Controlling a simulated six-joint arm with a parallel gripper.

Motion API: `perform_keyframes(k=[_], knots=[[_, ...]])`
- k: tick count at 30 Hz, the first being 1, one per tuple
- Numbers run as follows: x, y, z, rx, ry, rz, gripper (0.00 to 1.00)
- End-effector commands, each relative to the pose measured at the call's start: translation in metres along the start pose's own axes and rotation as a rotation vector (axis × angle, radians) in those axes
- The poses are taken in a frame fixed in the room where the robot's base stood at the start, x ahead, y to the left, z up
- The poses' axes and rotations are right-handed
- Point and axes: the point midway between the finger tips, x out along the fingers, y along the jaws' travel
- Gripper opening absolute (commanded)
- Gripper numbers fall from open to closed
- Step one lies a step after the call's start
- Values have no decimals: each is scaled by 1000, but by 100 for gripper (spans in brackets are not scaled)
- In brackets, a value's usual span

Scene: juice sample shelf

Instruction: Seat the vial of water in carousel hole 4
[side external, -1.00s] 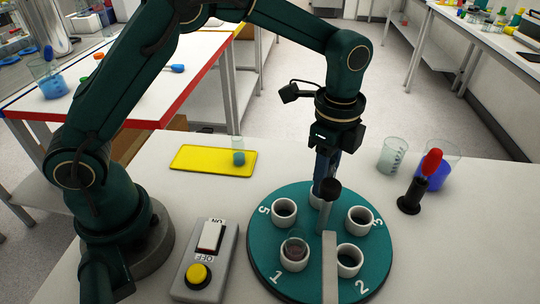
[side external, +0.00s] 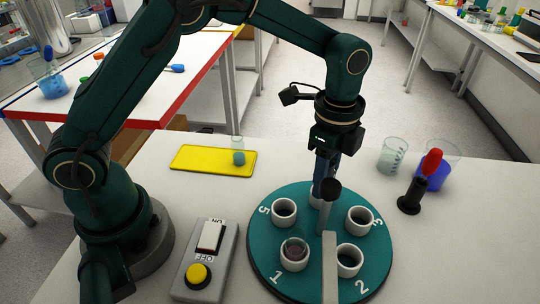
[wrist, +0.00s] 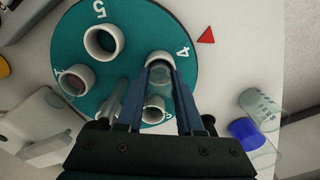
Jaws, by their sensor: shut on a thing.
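The teal carousel (side external: 318,228) has white ringed holes around a central post. Hole 4 (wrist: 158,58) lies beside the printed 4, near a red triangle, in the wrist view. My gripper (side external: 320,185) points down over this hole at the far side of the carousel. Its blue fingers (wrist: 160,88) are closed on a clear glass vial (wrist: 160,73), which lines up with the hole's ring. How deep the vial sits in the hole I cannot tell. In the side view the fingers and post knob hide most of the vial and hole.
Hole 1 holds a vial with dark contents (side external: 294,249). A vial with teal contents (side external: 238,157) stands on a yellow tray (side external: 200,159). A black stand with a red top (side external: 410,198) and beakers (side external: 393,155) are at right. A switch box (side external: 207,262) is left of the carousel.

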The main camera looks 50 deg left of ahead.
Motion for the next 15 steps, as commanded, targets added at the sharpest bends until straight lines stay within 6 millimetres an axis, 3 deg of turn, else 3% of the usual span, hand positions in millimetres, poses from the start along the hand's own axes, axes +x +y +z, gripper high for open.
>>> perform_keyframes(k=[15], knots=[[0, 0, 0, 0, 0, 0, 0]])
